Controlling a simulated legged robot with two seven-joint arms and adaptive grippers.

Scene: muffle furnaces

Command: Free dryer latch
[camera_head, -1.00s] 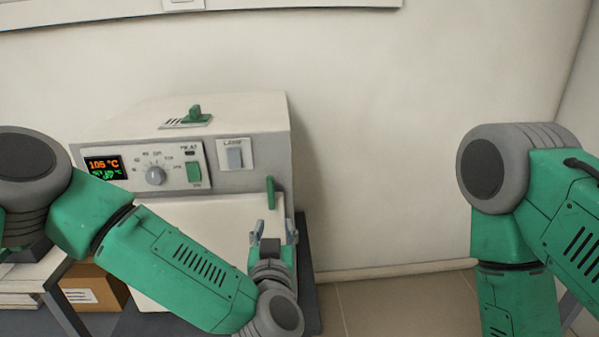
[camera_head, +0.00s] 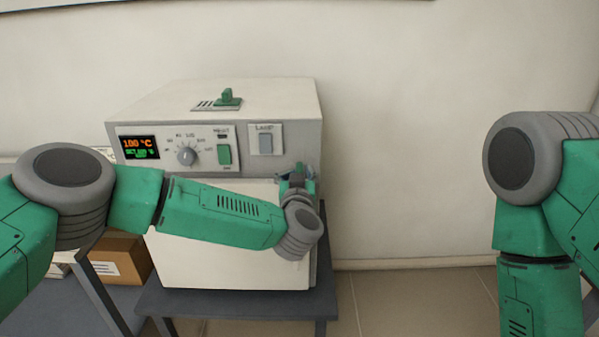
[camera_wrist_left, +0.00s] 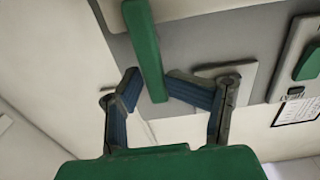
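The dryer (camera_head: 215,105) is a white and grey box with a plain white door (camera_head: 220,265) on its front. Its latch (camera_wrist_left: 146,45) is a green bar, seen from close by in the left wrist view. In the head view my left gripper mostly covers the latch at the door's upper right edge. My left gripper (camera_head: 297,172) is at the latch, and in the left wrist view its two fingers (camera_wrist_left: 150,88) stand apart on either side of the bar's end. A narrow gap shows on the left; contact on the right is unclear. My right gripper is out of view.
The front panel has a lit display (camera_head: 141,147), a grey knob (camera_head: 187,156), a green switch (camera_head: 224,155) and a lamp switch (camera_head: 266,140). The dryer stands on a dark table (camera_head: 240,304). A cardboard box (camera_head: 120,257) is at lower left. Floor is clear to the right.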

